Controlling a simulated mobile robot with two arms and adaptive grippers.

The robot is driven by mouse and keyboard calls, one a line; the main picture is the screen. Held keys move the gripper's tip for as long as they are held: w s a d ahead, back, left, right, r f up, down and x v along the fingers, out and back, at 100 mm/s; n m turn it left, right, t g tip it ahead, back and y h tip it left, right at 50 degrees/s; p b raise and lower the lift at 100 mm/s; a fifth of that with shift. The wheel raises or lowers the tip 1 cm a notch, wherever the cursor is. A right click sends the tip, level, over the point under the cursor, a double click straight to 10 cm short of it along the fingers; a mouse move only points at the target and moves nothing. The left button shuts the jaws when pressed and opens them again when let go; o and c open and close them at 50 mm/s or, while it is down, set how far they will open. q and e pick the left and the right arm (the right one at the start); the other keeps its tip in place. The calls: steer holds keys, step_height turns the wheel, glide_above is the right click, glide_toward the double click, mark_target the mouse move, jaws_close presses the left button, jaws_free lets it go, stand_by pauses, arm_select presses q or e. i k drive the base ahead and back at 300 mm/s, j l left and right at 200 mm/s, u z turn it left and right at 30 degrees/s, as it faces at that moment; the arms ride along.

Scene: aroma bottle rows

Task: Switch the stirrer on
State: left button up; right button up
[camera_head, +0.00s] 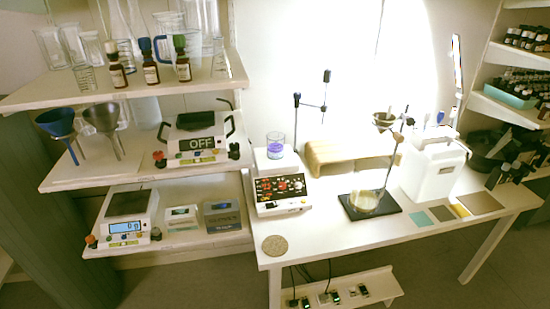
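A white device that looks like a stirrer (278,188) stands at the left end of the white table. Its dark front panel shows red markings or lit digits, too small to read. A glass beaker (276,150) with blue-purple liquid stands on its top. A second device (196,146) with black side handles and a sign reading "OFF" stands on the middle shelf at the left, with red and black knobs at its front corners. I cannot tell for certain which device is the stirrer. Neither of my grippers is in view.
The white table (330,240) has free room at its front. A stand on a black base (394,203) with a beaker, a white canister (434,168) and a round cork mat (275,245) are on it. The left shelves hold funnels, bottles, glassware and a scale (126,218).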

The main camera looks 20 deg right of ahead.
mark_target(268, 206)
steer(key=i+l, duration=0.45)
steer(key=i+l+z, duration=0.1)
steer(key=i+l, duration=0.35)
steer(key=i, duration=0.2)
